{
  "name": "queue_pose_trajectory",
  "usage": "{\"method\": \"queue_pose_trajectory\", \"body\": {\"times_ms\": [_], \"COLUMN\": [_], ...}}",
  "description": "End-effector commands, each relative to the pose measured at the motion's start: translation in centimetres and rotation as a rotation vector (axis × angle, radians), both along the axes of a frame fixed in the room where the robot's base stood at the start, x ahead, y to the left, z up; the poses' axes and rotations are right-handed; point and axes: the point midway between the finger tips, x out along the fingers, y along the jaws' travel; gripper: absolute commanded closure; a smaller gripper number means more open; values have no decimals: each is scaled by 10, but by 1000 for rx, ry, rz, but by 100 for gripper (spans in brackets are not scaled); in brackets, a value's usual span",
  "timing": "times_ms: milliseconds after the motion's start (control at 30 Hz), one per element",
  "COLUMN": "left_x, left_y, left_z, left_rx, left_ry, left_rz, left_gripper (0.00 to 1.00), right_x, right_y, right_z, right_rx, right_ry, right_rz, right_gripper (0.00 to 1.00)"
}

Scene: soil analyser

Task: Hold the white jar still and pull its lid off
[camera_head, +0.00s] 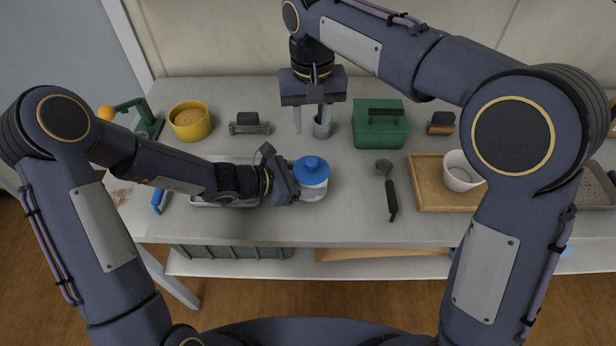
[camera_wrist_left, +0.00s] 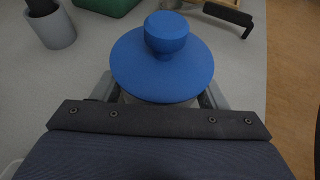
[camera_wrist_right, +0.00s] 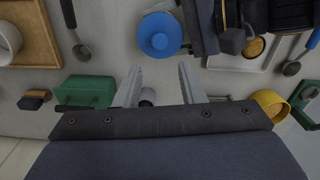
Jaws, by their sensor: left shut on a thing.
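The white jar (camera_head: 313,191) stands on the table in front of the middle, with its blue lid (camera_head: 310,169) on top. The lid has a round knob, clear in the left wrist view (camera_wrist_left: 165,60). My left gripper (camera_head: 297,187) is shut on the jar's body below the lid, from the left. The jar's body is mostly hidden under the lid in the left wrist view. My right gripper (camera_head: 312,118) is open, pointing down behind the jar, with nothing between its fingers. In the right wrist view the lid (camera_wrist_right: 160,35) lies beyond its fingertips (camera_wrist_right: 160,70).
A grey cup (camera_head: 322,128) stands close to my right gripper's fingers. A green box (camera_head: 380,133) is right of it, and a yellow bowl (camera_head: 190,124) at back left. A dark-handled scoop (camera_head: 389,190) and a wooden tray (camera_head: 425,183) with a white mug (camera_head: 461,172) lie to the right.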

Motion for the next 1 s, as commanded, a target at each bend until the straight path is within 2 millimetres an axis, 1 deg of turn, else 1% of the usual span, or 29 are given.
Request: {"method": "queue_pose_trajectory", "body": {"times_ms": [200,233,333,433,633,700,800,900,1000], "left_x": [0,0,0,0,0,-1,-1,-1,-1], "left_y": [0,0,0,0,0,1,1,1,1], "left_z": [-1,-1,-1,-2,-2,-2,-2,-2,-3], "left_rx": [1,1,1,2,3,3,4,4,4], "left_ry": [2,2,2,2,2,2,4,4,4], "left_rz": [0,0,0,0,0,0,1,1,1], "left_gripper": [61,61,61,61,61,61,61,61,61], "right_x": [0,0,0,0,0,0,0,0,-1], "right_y": [0,0,0,0,0,0,0,0,0], "right_z": [0,0,-1,-7,-28,-34,-41,-46,-52], "right_rx": [0,0,0,-1,-3,-3,-2,-1,-2], "right_ry": [0,0,0,0,0,-1,-2,-3,-2], "right_rz": [0,0,-19,-112,-458,-571,-693,-765,-788], "right_gripper": [64,62,49,36,10,10,10,10,10]}}
